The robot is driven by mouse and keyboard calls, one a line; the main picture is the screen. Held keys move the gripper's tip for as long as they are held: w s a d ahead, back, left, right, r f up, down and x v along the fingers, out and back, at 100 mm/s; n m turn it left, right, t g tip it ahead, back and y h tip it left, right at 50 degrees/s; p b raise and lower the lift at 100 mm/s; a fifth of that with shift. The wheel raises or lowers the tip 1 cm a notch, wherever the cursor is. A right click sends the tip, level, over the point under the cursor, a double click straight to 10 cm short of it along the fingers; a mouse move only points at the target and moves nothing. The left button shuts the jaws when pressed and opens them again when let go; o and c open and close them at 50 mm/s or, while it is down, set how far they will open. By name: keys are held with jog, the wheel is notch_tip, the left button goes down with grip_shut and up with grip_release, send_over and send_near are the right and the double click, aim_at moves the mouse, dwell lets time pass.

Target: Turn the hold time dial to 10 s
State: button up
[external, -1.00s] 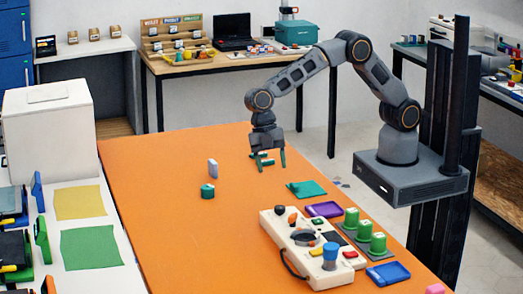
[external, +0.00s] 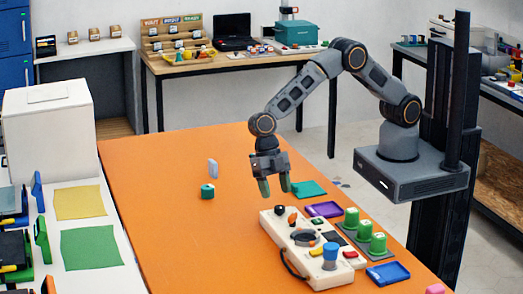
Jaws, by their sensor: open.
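A cream control panel (external: 327,277) lies on the orange table at its front right. It carries a black round part (external: 304,238), a blue knob (external: 330,252), orange-red knobs near its far end and small coloured buttons. I cannot tell which of these is the hold time dial, and no markings can be read. My gripper (external: 274,189) points down with its green fingers apart and empty. It is above the table, just beyond the far end of the panel, and appears clear of it.
To the panel's right are a purple tray (external: 323,210), several green cylinders (external: 365,231) on a grey base and a blue tray (external: 388,273). A teal mat (external: 309,189) lies beyond. A teal round object (external: 207,191) stands left. The orange table's (external: 165,170) left middle is clear.

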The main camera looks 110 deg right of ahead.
aim_at(279, 206)
jog(key=shift+p+x, duration=0.3)
jog(key=shift+x, duration=1.8)
jog(key=c, duration=0.9)
